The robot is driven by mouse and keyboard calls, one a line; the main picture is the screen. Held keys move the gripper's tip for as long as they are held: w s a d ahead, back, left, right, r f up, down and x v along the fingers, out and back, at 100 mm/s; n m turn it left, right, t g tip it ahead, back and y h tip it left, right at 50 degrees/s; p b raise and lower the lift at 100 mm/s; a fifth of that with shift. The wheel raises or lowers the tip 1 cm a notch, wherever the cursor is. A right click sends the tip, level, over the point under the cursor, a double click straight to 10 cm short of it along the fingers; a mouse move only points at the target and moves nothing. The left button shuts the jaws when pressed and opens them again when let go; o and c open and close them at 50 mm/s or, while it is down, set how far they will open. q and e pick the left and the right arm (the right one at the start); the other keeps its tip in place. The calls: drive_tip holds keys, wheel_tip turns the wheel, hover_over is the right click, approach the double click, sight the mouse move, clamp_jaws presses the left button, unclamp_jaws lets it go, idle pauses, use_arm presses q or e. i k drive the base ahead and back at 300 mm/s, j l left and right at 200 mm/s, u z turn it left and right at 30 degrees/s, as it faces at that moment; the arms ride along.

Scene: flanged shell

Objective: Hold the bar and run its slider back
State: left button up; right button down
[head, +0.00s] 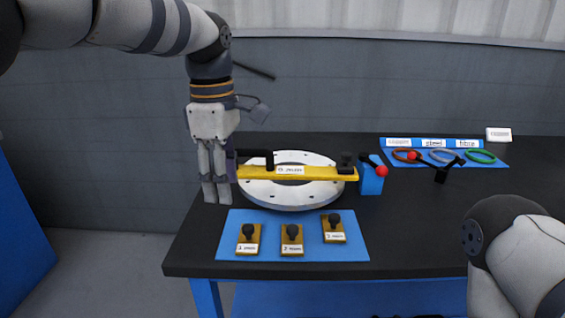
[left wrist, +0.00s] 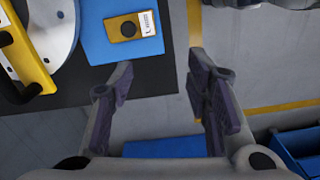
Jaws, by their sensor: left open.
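The yellow bar (head: 312,174) lies across the white flanged ring (head: 290,200), with a label in its middle. A black handle (head: 256,155) rises near its left end and a dark knobbed block (head: 347,163) sits near its right end; I cannot tell for sure which is the slider. My left gripper (head: 216,195) points down beside the bar's left end, open and empty. In the left wrist view its open fingers (left wrist: 162,80) are over floor past the table edge, and the yellow bar (left wrist: 27,45) is at the upper left, apart from them. My right gripper is out of view.
A blue mat (head: 290,252) with several knobbed yellow blocks lies in front of the ring. A blue block with a red-ball lever (head: 371,183) stands right of the bar. A blue tray of coloured rings (head: 485,163) lies at the back right. The right table top is mostly clear.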

sight(345, 167)
drive_tip(key=i, duration=0.85)
